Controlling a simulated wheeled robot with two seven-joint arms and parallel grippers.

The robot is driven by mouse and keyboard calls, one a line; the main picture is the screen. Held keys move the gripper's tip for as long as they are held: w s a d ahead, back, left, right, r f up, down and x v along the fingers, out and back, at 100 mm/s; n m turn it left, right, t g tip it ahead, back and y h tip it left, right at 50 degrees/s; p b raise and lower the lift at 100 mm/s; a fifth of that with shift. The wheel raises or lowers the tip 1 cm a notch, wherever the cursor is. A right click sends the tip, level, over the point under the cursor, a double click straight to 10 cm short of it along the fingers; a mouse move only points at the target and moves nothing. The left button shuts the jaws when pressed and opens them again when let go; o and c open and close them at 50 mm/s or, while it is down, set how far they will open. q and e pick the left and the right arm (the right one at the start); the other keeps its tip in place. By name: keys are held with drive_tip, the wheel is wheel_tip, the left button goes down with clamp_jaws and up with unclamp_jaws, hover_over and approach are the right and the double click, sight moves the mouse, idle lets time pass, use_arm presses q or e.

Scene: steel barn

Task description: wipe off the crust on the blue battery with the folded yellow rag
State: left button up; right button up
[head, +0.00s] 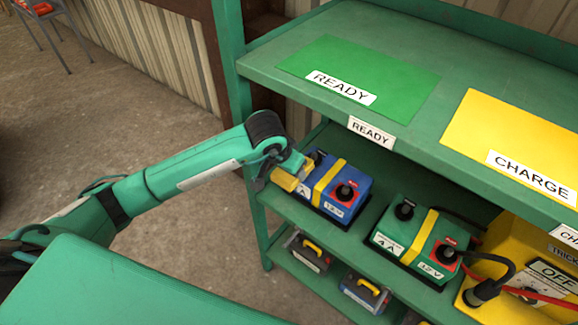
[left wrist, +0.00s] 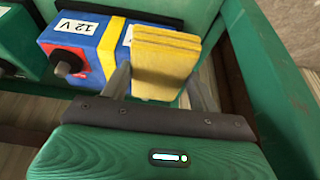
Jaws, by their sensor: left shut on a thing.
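The blue battery (head: 341,182), with a yellow band, a red terminal cap and a 12 V label, stands on the middle shelf. My left gripper (head: 287,172) is at its left end, shut on the folded yellow rag (head: 284,180). In the left wrist view the rag (left wrist: 165,62) is held between the two fingers and overlaps the end of the blue battery (left wrist: 75,45). I cannot tell whether rag and battery touch. The gripper and rag hide part of that end, and I cannot make out the crust. My right gripper is not in view.
A green battery (head: 416,242) and a yellow charger (head: 530,270) with cables stand to the right on the same shelf. The top shelf (head: 290,42), with green READY and yellow CHARGE mats, overhangs them. A green rack post (head: 233,70) rises close to my left arm.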

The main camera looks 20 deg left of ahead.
use_arm(q)
drive_tip(key=shift+s+a+f, duration=0.1)
drive_tip(key=shift+a+f, duration=0.05)
drive_tip(key=shift+f, duration=0.15)
